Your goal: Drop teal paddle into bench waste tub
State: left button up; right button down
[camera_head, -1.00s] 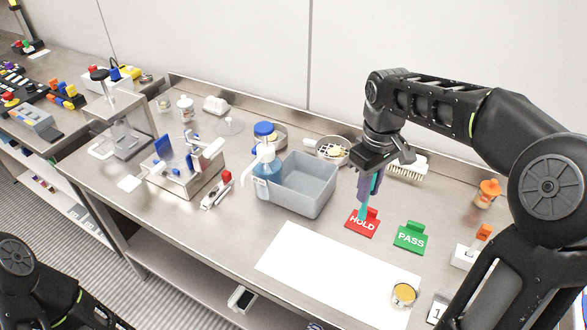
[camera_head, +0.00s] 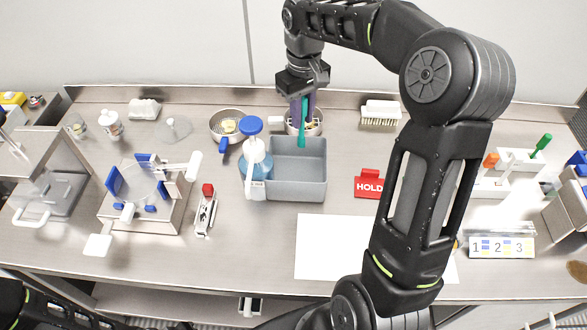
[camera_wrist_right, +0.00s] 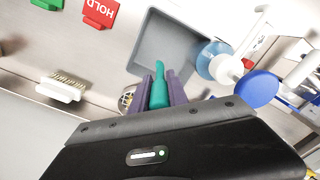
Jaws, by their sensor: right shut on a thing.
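The teal paddle (camera_head: 302,128) hangs pointing down from my right gripper (camera_head: 302,106). The purple fingers are shut on it; in the right wrist view the teal paddle (camera_wrist_right: 159,86) sits between the right gripper's fingers (camera_wrist_right: 161,92). The grey waste tub (camera_head: 297,184) stands open on the bench, and it also shows in the right wrist view (camera_wrist_right: 150,52). In the head view the paddle's lower end overlaps the tub's back part; its height above the tub is hard to judge. My left gripper is not in view; only part of my left arm shows at the lower left.
A blue-topped pump bottle (camera_head: 257,160) stands against the tub's left side. Strainers (camera_head: 230,127) are behind it. A red HOLD sign (camera_head: 369,185) is to the right, with a scrub brush (camera_head: 380,113) farther back. A white sheet (camera_head: 330,250) lies in front.

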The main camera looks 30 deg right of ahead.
aim_at(302, 137)
jog(key=shift+f, duration=0.7)
notch_tip(302, 137, down, 3)
jog(key=shift+f+b, duration=0.15)
jog(key=shift+b, duration=0.5)
jog(key=shift+f+b, duration=0.45)
jog(key=shift+f, duration=0.2)
jog(key=c, duration=1.2)
grip_release()
jog(key=shift+r, duration=0.15)
